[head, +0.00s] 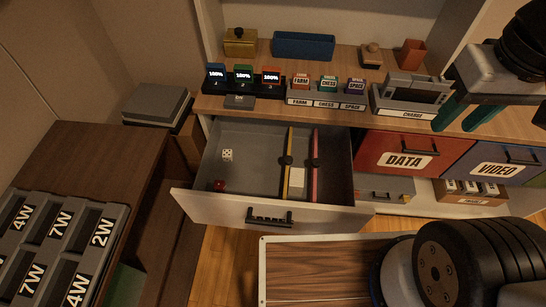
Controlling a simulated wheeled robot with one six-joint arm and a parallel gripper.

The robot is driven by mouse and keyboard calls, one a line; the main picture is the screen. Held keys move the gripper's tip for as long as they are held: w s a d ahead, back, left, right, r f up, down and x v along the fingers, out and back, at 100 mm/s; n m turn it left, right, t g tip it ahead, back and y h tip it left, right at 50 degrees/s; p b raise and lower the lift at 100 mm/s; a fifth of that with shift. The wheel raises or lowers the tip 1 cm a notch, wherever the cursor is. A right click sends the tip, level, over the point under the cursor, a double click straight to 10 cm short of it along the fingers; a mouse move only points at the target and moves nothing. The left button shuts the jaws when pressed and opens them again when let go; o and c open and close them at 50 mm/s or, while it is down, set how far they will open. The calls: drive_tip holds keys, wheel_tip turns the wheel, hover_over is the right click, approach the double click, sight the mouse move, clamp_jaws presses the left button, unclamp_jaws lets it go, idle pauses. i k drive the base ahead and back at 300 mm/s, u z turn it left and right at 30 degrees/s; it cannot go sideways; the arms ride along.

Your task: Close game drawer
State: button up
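The game drawer (262,207) is pulled well out of the wooden cabinet, its pale front facing me with a black handle (269,217). The lettering behind the handle is too small and covered to read. Inside the grey tray lie a white die (227,155), a red die (219,185), a yellow rod and a red rod with dark knobs, and a small cream block. My gripper (472,118) is at the upper right, over the counter, well apart from the drawer handle. Its teal fingers look spread, with nothing seen between them.
The counter holds cartridges, a CHARGE unit (413,95) and a blue tray (304,45). A dark side table (95,160) with a labelled slotted tray stands left.

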sight(251, 200)
drive_tip(key=u, duration=0.05)
drive_tip(key=k, duration=0.5)
drive_tip(key=u, duration=0.55)
drive_tip(key=i, duration=0.45)
drive_tip(key=z, duration=1.5)
drive_tip(key=k, duration=0.8)
drive_tip(key=u, duration=1.7)
